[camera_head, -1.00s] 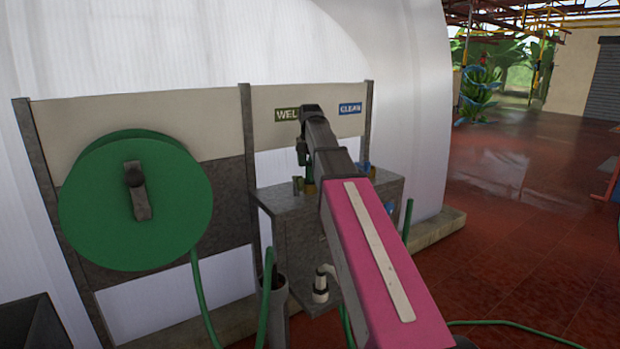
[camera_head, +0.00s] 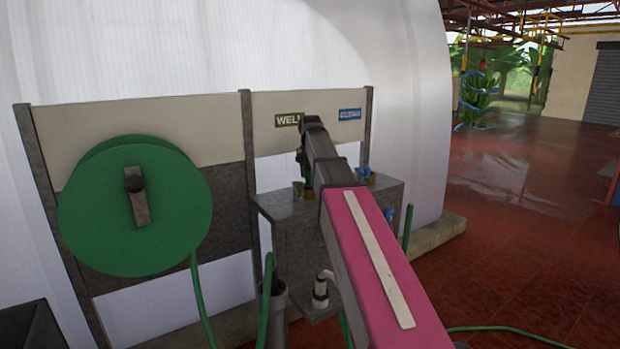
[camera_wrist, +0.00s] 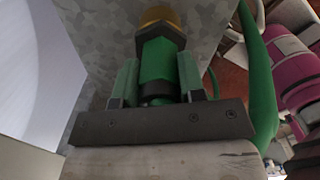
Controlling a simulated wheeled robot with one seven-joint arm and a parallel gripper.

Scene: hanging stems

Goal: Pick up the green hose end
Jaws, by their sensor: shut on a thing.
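In the wrist view the green hose end (camera_wrist: 157,62) is a hexagonal green fitting with a dark ring below it. It stands between the two green-grey fingers of my gripper (camera_wrist: 158,80), which is shut on it. A brass fitting (camera_wrist: 158,18) sits directly at its far end; I cannot tell whether the two are joined. In the head view my gripper (camera_head: 304,168) is over the left part of the grey metal stand (camera_head: 285,235), under the WELL sign (camera_head: 288,120). My arm hides much of the stand, and the hose end is hard to make out there.
A green hose reel (camera_head: 95,215) hangs at the left. A blue tap fitting (camera_head: 364,174) is on the stand's right side, under a blue sign (camera_head: 350,114). A green hose (camera_wrist: 262,85) runs close by my gripper at the right. The red floor (camera_head: 530,230) at right is open.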

